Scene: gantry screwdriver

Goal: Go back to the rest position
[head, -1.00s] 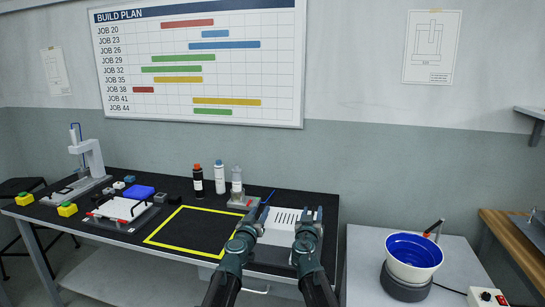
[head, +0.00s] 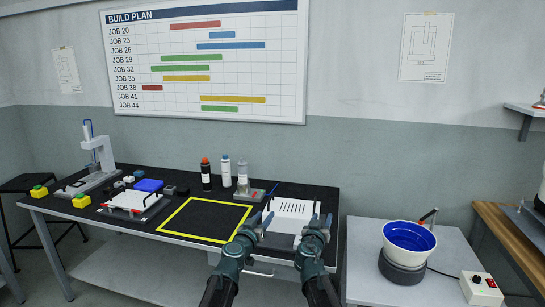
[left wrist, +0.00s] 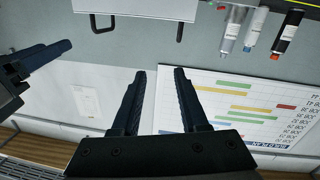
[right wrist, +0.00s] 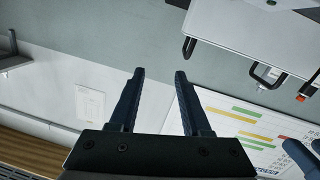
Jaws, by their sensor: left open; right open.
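My left gripper (head: 261,222) is open and empty in front of the bench, low in the head view. Its two dark fingers (left wrist: 160,75) show apart in the left wrist view with nothing between them. My right gripper (head: 319,224) is beside it to the right, also open and empty. Its fingers (right wrist: 160,75) are apart in the right wrist view. Both grippers overlap the near edge of a white slotted box (head: 292,210) in the picture; I see no clear contact.
The black bench (head: 180,180) carries a yellow-outlined square (head: 205,238), a white fixture (head: 130,201), a blue block (head: 149,185), bottles (head: 226,173) and a grey press (head: 104,155). A blue-lined bowl feeder (head: 409,240) stands on a side table at right.

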